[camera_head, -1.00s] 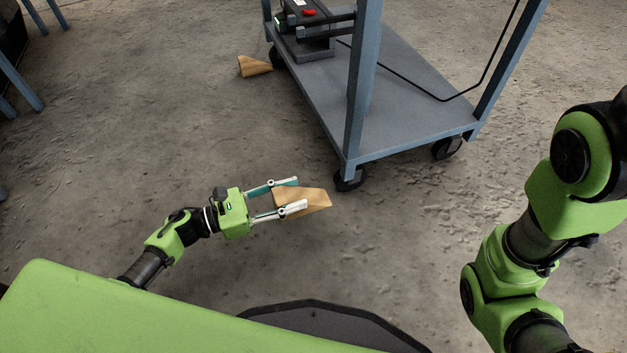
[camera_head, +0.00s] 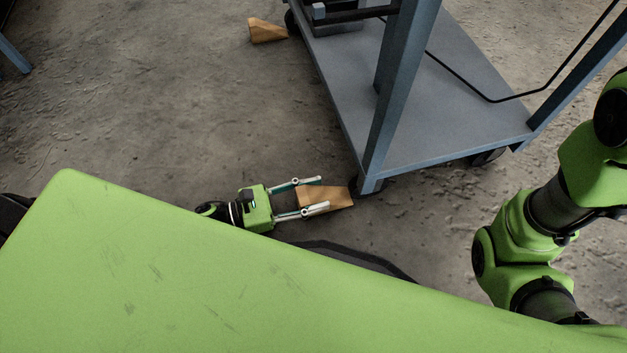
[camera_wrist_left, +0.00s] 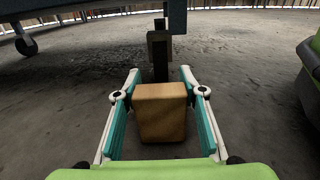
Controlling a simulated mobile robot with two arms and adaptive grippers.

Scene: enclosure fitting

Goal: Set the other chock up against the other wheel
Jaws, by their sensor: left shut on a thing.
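My left gripper (camera_head: 323,193) is shut on a wooden wedge chock (camera_head: 338,197), low over the floor. The chock's thin end points right, toward the caster wheel (camera_head: 374,186) under the cart's near corner post. That wheel is mostly hidden by the post in the head view. In the left wrist view the chock (camera_wrist_left: 161,112) sits between the two fingers, with the dark wheel (camera_wrist_left: 160,62) straight beyond it. I cannot tell whether they touch. Another wooden chock (camera_head: 266,31) lies on the floor beside the far-left wheel (camera_head: 291,23). My right gripper is out of view.
The blue-grey cart (camera_head: 440,125) stands at the upper right, with another caster (camera_head: 489,156) at its right corner. A black cable (camera_head: 455,72) hangs over its shelf. A blue leg (camera_head: 14,54) stands at the far left.

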